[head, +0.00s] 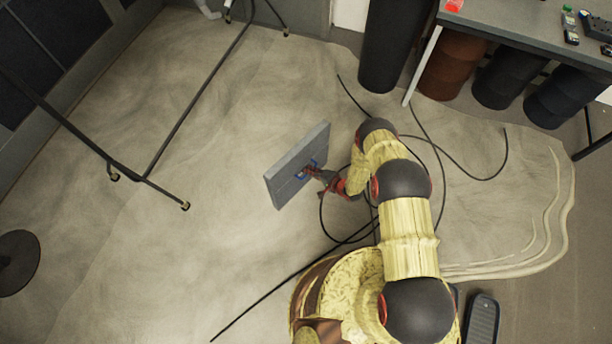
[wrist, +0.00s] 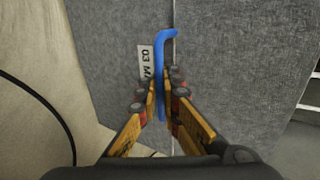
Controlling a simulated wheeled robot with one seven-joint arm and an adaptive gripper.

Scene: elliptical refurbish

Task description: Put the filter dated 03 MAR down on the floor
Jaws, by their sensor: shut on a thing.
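The filter (head: 298,166) is a grey, flat, rectangular panel, tilted in the head view. In the wrist view its grey fibrous face (wrist: 218,60) fills much of the picture. A white label (wrist: 146,62) on it reads "03 M", the rest being hidden behind a blue handle (wrist: 163,50). My gripper (head: 318,174) is at the filter's right side in the head view. In the wrist view my gripper (wrist: 162,95) is shut on the blue handle. I cannot tell whether the filter's lower edge touches the floor.
The pale floor (head: 200,240) is mostly clear left of the filter. Black cables (head: 340,240) lie around and right of my arm. A black metal frame (head: 150,165) stands at left. A table (head: 500,22) with barrels (head: 452,65) under it is at upper right.

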